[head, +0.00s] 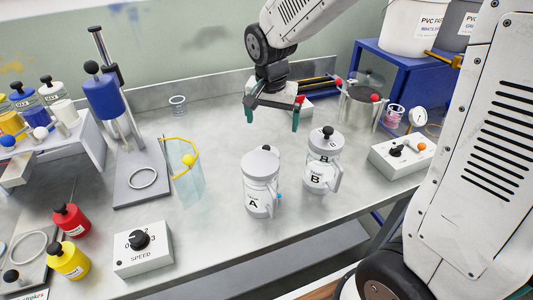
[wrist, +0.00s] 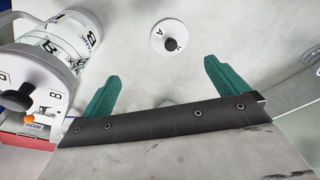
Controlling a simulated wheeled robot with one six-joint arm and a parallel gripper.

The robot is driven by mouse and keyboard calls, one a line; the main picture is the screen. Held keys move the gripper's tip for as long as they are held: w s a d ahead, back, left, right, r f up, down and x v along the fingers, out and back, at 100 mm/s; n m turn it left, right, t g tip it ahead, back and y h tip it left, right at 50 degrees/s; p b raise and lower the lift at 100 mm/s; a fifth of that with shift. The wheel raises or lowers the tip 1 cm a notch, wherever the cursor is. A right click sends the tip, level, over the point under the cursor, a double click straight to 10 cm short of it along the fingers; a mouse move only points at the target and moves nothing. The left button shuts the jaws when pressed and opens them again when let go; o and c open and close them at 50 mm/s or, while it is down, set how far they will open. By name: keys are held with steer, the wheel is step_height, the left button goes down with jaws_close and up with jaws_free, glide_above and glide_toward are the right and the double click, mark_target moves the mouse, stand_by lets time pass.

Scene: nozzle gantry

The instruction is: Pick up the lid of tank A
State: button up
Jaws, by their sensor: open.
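The lid of tank A (wrist: 170,31) is a round white disc marked A with a black knob. In the wrist view it shows knob up near the top middle, against pale bench, beyond my fingertips and apart from them. Tank A (head: 260,196) is a clear white-labelled jug at the front middle in the head view. My gripper (head: 272,114) is open and empty, above and behind tank A. Its green fingers (wrist: 160,88) point down with nothing between them.
Tank B (head: 322,172), with a black-knobbed lid, stands right of tank A and at the left of the wrist view. A metal pot (head: 358,108) stands behind it. A valve box (head: 402,155) is at right, the speed box (head: 143,252) front left.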

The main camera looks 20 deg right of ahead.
steer(key=m, duration=0.1)
glide_above(266, 147)
steer(key=a, duration=0.1)
step_height(266, 147, down, 5)
steer(key=shift+m+g, duration=0.3)
steer(key=f, duration=0.5)
steer(key=d+f, duration=0.1)
steer(key=f, duration=0.1)
steer(key=shift+f, duration=0.4)
steer(key=shift+a, duration=0.1)
steer(key=c, duration=1.1)
